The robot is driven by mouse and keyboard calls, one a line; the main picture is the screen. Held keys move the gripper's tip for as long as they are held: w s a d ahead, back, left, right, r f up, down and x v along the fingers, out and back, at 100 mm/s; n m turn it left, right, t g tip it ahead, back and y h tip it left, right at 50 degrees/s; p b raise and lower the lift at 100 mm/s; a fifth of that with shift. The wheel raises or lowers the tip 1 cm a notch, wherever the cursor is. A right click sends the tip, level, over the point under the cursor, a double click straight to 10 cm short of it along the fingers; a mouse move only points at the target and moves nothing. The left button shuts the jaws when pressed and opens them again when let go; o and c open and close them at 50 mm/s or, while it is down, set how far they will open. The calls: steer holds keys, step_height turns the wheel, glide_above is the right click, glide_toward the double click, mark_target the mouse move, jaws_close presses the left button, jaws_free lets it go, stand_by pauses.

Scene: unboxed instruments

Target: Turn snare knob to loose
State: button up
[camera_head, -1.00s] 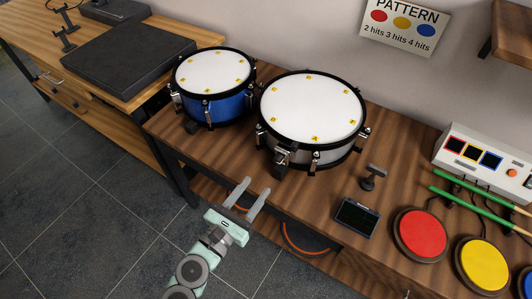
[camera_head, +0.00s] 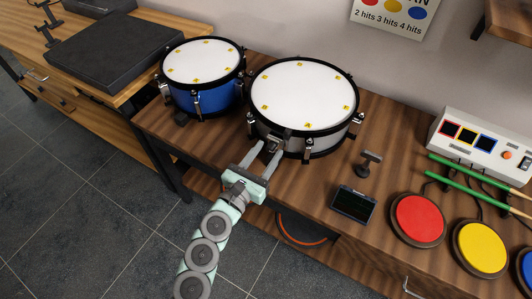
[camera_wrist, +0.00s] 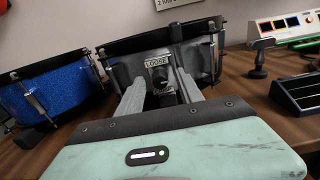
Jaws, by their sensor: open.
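The snare drum (camera_head: 303,96) has a white head, black rims and a grey shell, and stands on the wooden table. In the wrist view its front carries a dark round knob (camera_wrist: 159,75) under a plate reading "LOOSE" (camera_wrist: 157,63). My gripper (camera_head: 266,150) is open, with its two light fingers pointing at the front of the drum. In the wrist view the knob shows between the fingers of my gripper (camera_wrist: 161,85). I cannot tell whether either finger touches it. In the head view the knob is too small to make out clearly.
A blue drum (camera_head: 205,97) stands close on the left. Right of the snare are a small dark stand (camera_head: 367,163) and a dark screen (camera_head: 353,204). Red (camera_head: 417,218) and yellow (camera_head: 481,249) pads, green sticks and a white console (camera_head: 488,145) are farther right.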

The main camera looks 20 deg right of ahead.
steer(key=shift+c, duration=0.2)
jaws_close()
steer(key=shift+r+n, duration=0.1)
steer(key=shift+n, duration=0.2)
steer(key=n+p, duration=0.3)
steer(key=n, duration=0.1)
steer(key=shift+r+n, duration=0.15)
steer(key=shift+n, duration=0.15)
steer(key=n+p, duration=0.4)
steer(key=shift+w+n, duration=0.1)
steer(key=shift+n, duration=0.2)
steer(key=n+p, duration=0.4)
steer(key=shift+f+n+p, duration=0.15)
steer(key=shift+n+p, duration=0.75)
steer(key=shift+n, duration=0.15)
steer(key=shift+f+n+p, duration=0.1)
steer(key=shift+n+p, duration=0.75)
steer(key=shift+n, duration=0.2)
